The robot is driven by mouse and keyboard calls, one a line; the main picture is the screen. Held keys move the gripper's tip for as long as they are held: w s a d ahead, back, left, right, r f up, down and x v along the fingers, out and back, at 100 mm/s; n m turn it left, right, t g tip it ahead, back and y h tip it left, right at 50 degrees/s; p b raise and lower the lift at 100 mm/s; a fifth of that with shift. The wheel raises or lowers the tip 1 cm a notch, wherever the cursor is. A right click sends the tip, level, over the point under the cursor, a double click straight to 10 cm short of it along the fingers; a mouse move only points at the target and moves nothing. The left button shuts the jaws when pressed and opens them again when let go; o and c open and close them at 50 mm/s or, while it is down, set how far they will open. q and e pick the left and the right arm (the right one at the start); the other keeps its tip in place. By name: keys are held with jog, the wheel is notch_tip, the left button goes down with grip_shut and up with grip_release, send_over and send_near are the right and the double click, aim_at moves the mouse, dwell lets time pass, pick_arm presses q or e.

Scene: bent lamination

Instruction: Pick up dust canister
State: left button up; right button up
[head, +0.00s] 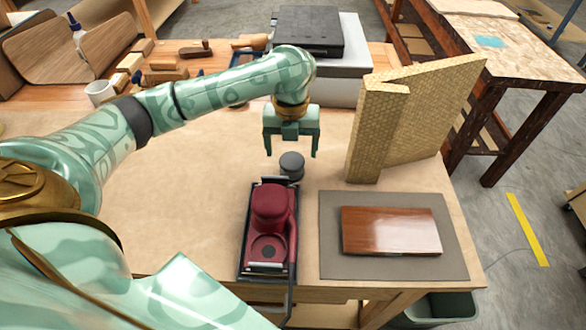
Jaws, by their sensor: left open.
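The dust canister appears to be the small dark grey cylinder (291,167) at the far end of a red sander (270,215) in a black tray. I cannot tell whether it touches the sander or the tray. My left gripper (291,152) points down over the cylinder, with its two fingers apart and one on each side of it in the picture. The gripper is open and holds nothing. The height left between fingertips and cylinder is hard to judge. My right gripper is not in view.
A glossy brown wood panel (390,230) lies on a grey mat (455,265) to the right. A tall yellow patterned panel (415,110) stands behind it. A white mug (100,93) and wooden tools are at the back left. The brown surface left of the tray is clear.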

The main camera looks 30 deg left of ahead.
aim_at(292, 159)
pick_arm(q)
notch_tip(292, 159, down, 5)
jog(key=b, duration=0.3)
jog(key=shift+w+f, duration=0.1)
jog(key=shift+r, duration=0.2)
jog(key=c, duration=0.9)
